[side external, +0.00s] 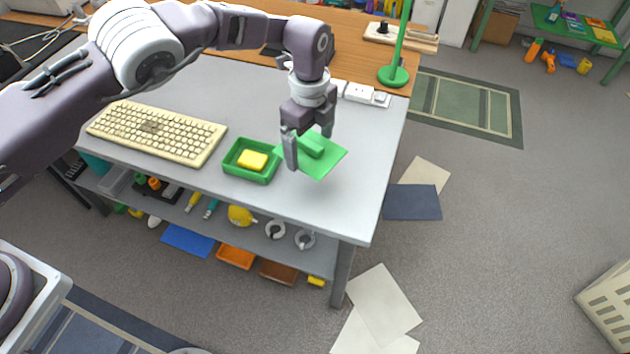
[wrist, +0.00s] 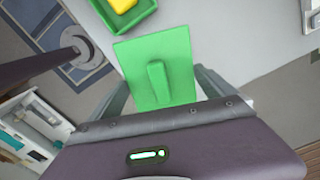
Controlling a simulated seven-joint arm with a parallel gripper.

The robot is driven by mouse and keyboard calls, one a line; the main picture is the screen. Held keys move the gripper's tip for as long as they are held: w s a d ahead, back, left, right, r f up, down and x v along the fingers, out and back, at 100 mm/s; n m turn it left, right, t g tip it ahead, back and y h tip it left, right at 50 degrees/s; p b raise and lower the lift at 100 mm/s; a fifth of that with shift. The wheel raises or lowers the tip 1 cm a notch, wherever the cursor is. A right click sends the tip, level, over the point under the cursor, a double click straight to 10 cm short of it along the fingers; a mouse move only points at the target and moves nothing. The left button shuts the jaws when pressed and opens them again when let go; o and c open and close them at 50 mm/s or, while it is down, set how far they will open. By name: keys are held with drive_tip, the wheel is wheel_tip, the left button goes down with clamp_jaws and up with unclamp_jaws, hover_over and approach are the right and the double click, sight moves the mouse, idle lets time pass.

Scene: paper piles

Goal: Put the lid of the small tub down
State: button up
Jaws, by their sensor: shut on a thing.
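The small green tub (side external: 232,172) stands open on the grey table with a yellow block (side external: 252,160) inside it. Part of the tub also shows at the top of the wrist view (wrist: 140,15). The flat green lid (side external: 325,163) has a raised bar handle and is to the right of the tub, apart from it. My gripper (side external: 304,150) is shut on the lid's handle, with the fingers on both sides of it. In the wrist view the lid (wrist: 135,60) lies between my fingers. I cannot tell whether the lid touches the table.
A cream keyboard (side external: 158,132) lies left of the tub. A green lamp stand (side external: 393,76) and a white power strip (side external: 366,94) are behind the lid. The grey table (side external: 330,215) is clear in front and to the right, up to its edge.

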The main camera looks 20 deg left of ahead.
sight(321, 149)
drive_tip(key=d, duration=0.1)
drive_tip(key=d+f, duration=0.1)
drive_tip(key=shift+s+d+f+m, duration=0.3)
drive_tip(key=shift+s+m, duration=0.1)
wheel_tip(321, 149, down, 8)
drive_tip(key=shift+f, duration=0.25)
drive_tip(key=shift+f, duration=0.1)
drive_tip(key=o, duration=1)
drive_tip(key=shift+o, duration=0.2)
